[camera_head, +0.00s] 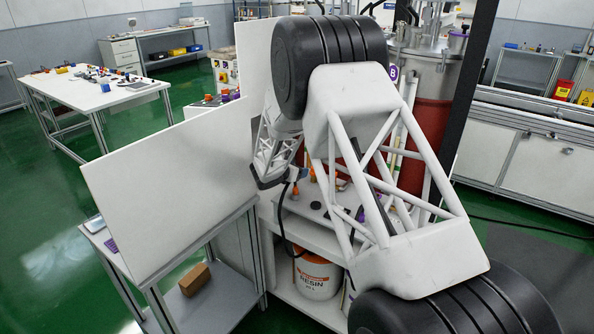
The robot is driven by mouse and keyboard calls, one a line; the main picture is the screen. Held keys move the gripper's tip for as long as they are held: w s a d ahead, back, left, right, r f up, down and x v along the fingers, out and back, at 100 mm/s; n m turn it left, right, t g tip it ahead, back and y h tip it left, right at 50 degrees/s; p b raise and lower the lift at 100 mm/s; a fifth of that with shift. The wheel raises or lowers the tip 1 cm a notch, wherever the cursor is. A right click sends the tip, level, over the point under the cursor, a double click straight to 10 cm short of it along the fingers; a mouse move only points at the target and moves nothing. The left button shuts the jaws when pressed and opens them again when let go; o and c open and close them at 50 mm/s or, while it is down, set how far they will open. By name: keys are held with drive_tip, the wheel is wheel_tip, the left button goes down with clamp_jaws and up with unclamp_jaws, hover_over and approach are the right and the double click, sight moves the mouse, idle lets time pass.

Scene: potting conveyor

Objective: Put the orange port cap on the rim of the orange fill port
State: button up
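Two small orange pieces show on the white shelf just right of my gripper: an orange cone-like piece (296,192) and another orange piece (313,174) partly behind my arm. I cannot tell whether either is the orange port cap or the orange fill port. My gripper (268,182) hangs at the left end of that shelf, left of the orange pieces. Its fingers are small and partly hidden, so neither their opening nor anything between them is clear. My large white and black arm covers much of the shelf and the tank behind it.
A large white panel (170,190) stands left of my gripper. A red tank (432,125) with a metal top stands behind my arm. A resin bucket (317,277) sits under the shelf. A dark disc (316,205) lies on the shelf. A cable hangs near my gripper.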

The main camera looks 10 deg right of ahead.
drive_tip(key=s+d+r+m+g+y, duration=0.1)
drive_tip(key=s+d+r+m+g, duration=0.2)
drive_tip(key=s+r+m, duration=0.9)
drive_tip(key=s+d+r+m+g+y, duration=0.1)
drive_tip(key=s+d+r+m+g, duration=0.15)
drive_tip(key=s+r, duration=1.05)
drive_tip(key=s+a+m+y, duration=0.2)
drive_tip(key=s+m, duration=0.1)
drive_tip(key=s, duration=1)
drive_tip(key=s+a+f+m+y, duration=0.1)
drive_tip(key=s+a+m+y, duration=0.1)
drive_tip(key=s, duration=1.1)
drive_tip(key=s+a+m+y, duration=0.2)
drive_tip(key=s+m+y, duration=0.2)
drive_tip(key=s, duration=0.9)
drive_tip(key=shift+a+f+m+g, duration=0.2)
drive_tip(key=shift+m+g, duration=0.25)
drive_tip(key=shift+m, duration=0.8)
